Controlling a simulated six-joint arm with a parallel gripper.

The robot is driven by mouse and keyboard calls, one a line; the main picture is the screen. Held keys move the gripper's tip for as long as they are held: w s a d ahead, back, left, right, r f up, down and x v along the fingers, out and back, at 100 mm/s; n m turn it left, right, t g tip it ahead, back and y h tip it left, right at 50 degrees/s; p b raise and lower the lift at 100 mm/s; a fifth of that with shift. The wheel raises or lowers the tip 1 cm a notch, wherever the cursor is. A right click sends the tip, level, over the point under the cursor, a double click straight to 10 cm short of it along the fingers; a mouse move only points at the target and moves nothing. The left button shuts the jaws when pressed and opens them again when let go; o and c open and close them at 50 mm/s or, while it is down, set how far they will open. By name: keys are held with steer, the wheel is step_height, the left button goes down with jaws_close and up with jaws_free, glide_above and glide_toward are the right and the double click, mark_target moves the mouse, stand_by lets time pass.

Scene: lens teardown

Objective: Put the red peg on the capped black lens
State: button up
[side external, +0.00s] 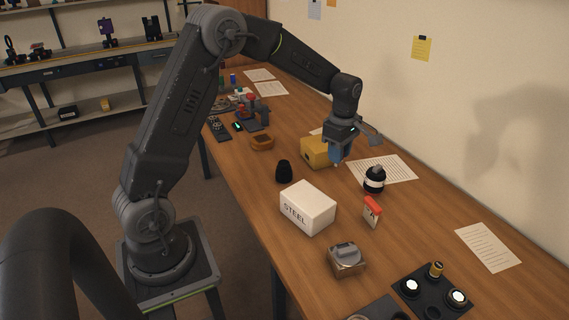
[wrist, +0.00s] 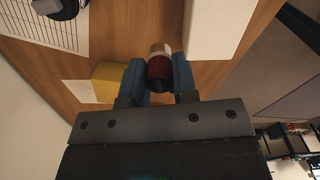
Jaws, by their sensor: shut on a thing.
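My gripper (wrist: 160,80) has its blue fingers shut on a red peg (wrist: 159,68), dark red with a pale metallic end, shown in the wrist view. In the side view my gripper (side external: 340,154) is above the table and the peg is hidden by the fingers. A plain black tapered piece (side external: 284,171) stands to the left; I cannot tell which one is the capped lens.
A yellow box (side external: 314,152) is close beside my gripper. A dark mat (side external: 460,303) with several small parts is at the near right.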

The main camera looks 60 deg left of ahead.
steer(key=s+a+r+n, duration=0.1)
steer(key=s+a+n, duration=0.2)
steer(key=s+a, duration=0.7)
steer(key=s+a+r+n, duration=0.2)
steer(key=s+a, duration=0.5)
steer(key=a, duration=0.6)
glide_above(284, 163)
step_height(284, 163, down, 7)
steer(key=shift+a+f, duration=0.1)
steer(key=shift+f, duration=1.9)
steer(key=shift+f, duration=0.1)
steer(key=o, duration=0.9)
